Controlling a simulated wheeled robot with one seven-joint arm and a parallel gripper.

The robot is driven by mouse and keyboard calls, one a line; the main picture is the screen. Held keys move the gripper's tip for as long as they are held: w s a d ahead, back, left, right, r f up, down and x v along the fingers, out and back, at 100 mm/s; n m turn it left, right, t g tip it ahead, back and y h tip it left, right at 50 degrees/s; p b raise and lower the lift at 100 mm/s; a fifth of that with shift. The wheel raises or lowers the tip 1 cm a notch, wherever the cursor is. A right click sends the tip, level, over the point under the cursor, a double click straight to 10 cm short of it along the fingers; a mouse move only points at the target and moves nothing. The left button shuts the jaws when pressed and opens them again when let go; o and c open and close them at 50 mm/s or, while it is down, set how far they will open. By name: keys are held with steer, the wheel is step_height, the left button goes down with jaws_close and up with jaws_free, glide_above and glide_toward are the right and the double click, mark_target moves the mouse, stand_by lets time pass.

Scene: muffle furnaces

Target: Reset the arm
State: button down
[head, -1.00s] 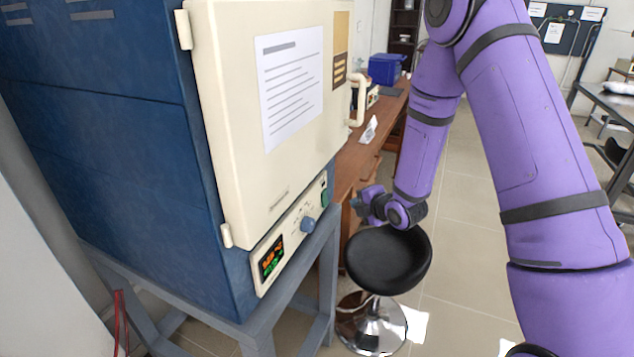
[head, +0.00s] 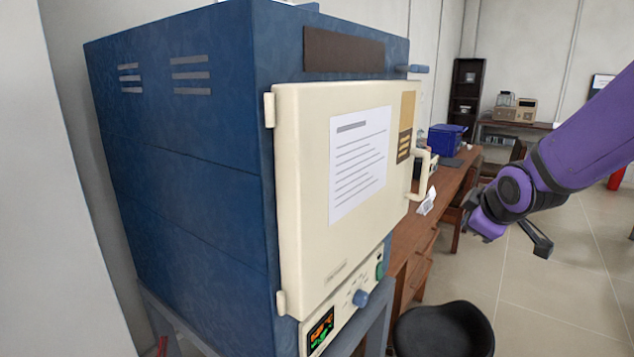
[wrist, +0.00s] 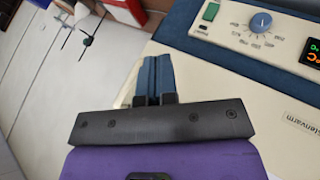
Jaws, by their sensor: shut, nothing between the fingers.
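My arm (head: 590,140) reaches in from the right edge of the head view, bent down at the wrist. My gripper is at its end, right of the furnace door handle and apart from it; its fingers are hard to make out there. In the wrist view the two blue fingers (wrist: 155,75) are together with nothing between them. The blue muffle furnace (head: 185,190) fills the left of the head view. Its cream door (head: 310,190) looks closed, with the handle (head: 424,170) on its right side. The control panel's blue knob also shows in the wrist view (wrist: 261,22).
A black stool (head: 443,330) stands at the bottom, below my gripper. A wooden bench (head: 410,240) with a blue box (head: 446,138) runs behind the furnace. A dark shelf (head: 466,85) stands at the back. Open floor (head: 560,300) lies at the right.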

steer(key=s+r+m+g, duration=0.1)
steer(key=s+r+m, duration=0.2)
steer(key=s, duration=0.5)
steer(key=s+r+m+g, duration=0.1)
steer(key=s+r+m, duration=0.2)
steer(key=s, duration=0.6)
steer(key=s+r+m+g, duration=0.1)
steer(key=s+r+m, duration=0.2)
steer(key=s, duration=0.5)
steer(key=shift+s+a+r+m+g, duration=0.25)
steer(key=shift+m+g, duration=0.15)
steer(key=shift+m, duration=0.4)
steer(key=c, duration=1.8)
jaws_free()
steer(key=shift+w, duration=0.1)
